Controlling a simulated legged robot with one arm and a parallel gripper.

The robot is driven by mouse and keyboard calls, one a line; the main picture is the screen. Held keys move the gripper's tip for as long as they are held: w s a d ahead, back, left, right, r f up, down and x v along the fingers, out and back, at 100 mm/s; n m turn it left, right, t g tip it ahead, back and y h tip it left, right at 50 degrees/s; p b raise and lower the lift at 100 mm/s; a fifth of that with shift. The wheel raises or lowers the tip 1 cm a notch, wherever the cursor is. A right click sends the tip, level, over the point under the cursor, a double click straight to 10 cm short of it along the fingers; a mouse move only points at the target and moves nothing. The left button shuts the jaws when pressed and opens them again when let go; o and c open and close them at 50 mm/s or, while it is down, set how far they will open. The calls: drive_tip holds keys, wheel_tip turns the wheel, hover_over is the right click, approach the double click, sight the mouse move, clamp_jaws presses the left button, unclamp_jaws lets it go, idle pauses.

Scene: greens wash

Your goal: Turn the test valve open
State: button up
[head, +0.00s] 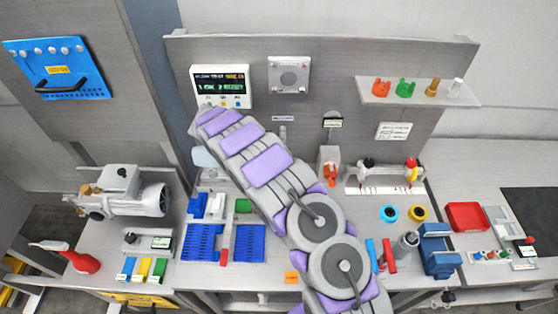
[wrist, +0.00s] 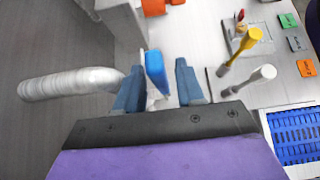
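In the wrist view, a blue upright handle (wrist: 155,72) stands between the fingers of my gripper (wrist: 160,78). It may be the test valve's lever, but I cannot read a label on it. A pale piece shows just below it. The fingers are apart, with a gap between the handle and the right finger. The left finger lies close beside the handle, and I cannot tell whether it touches. In the head view, my purple and grey arm crosses the middle of the bench; the fingers and the valve cannot be made out there.
A silver pipe (wrist: 70,84) runs left of the fingers. Yellow-topped (wrist: 232,48) and white-topped (wrist: 248,80) rods stand to the right. Blue trays (head: 200,243) lie on the bench by my arm. A pump (head: 120,193) stands at left, a shelf (head: 415,92) at right.

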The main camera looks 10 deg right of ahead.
drive_tip(key=p+v, duration=0.2)
drive_tip(key=v, duration=1)
drive_tip(key=shift+w, duration=0.1)
idle(0.4)
